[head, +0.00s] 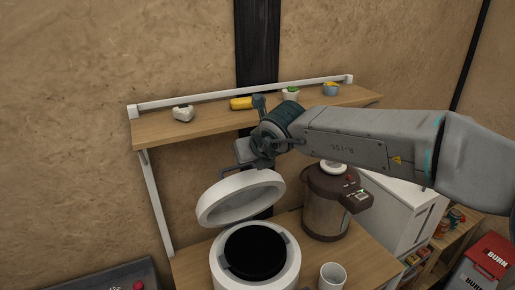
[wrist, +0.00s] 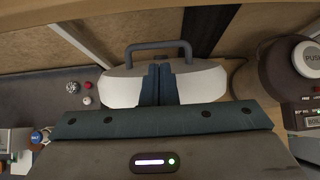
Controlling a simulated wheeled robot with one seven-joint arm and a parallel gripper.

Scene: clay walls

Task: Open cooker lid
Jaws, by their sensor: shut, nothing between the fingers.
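The white cooker (head: 222,270) stands on the wooden counter with its dark round inside showing. Its white lid (head: 240,198) is tilted up at the back, its underside partly facing me. In the wrist view the lid (wrist: 118,90) lies beyond my fingers, with its grey handle (wrist: 158,46) at its far edge. My gripper (wrist: 160,68) is shut and empty, its fingertips over the lid's middle and short of the handle. In the head view my gripper (head: 250,155) is just above and behind the raised lid; whether it touches the lid is unclear.
A brown dispenser pot (head: 328,205) stands right of the cooker, and a white cup (head: 332,276) in front of it. A wooden shelf (head: 205,125) with small items hangs behind my arm. A dark panel (head: 115,278) lies at left.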

